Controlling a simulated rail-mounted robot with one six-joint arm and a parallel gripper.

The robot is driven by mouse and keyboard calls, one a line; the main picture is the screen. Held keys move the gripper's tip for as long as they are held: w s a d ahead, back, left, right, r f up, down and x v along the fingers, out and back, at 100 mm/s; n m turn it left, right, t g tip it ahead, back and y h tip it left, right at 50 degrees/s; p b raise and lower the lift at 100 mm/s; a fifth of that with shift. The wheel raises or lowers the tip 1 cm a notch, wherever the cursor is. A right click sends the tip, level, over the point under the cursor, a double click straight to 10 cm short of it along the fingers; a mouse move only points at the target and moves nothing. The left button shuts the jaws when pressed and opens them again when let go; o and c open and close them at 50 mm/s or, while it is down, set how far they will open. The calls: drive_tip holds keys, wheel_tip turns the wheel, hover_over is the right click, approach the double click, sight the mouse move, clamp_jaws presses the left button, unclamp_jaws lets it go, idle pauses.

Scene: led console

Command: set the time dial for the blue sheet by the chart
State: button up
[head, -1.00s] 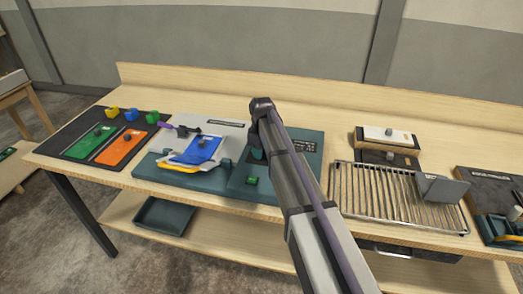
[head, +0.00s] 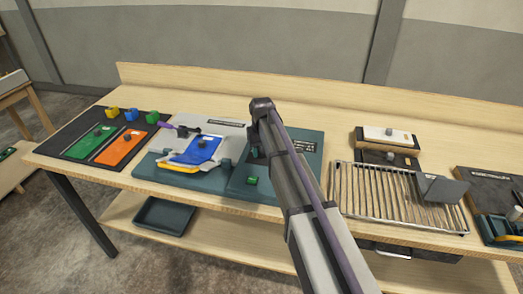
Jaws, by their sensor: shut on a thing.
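The blue sheet (head: 196,151) lies on a yellow-edged sheet on the left part of the teal console (head: 150,168). A green button (head: 251,180) sits at the console's front. A dark green round part, perhaps the time dial (head: 256,153), shows only in part beside my arm. My arm reaches over the console, and its own links hide my gripper and what it holds.
Green (head: 90,138) and orange (head: 120,148) sheets lie on a black mat at left, with small coloured blocks behind. A purple-handled tool (head: 180,129) lies by the console's back left. A wire rack (head: 385,190) stands at right. An empty tray (head: 165,216) sits on the lower shelf.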

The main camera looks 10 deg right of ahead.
drive_tip(key=shift+m, duration=0.5)
drive_tip(key=o, duration=0.9)
wheel_tip(320, 180, up, 11)
drive_tip(key=p, duration=1.1)
drive_tip(key=shift+f, duration=0.15)
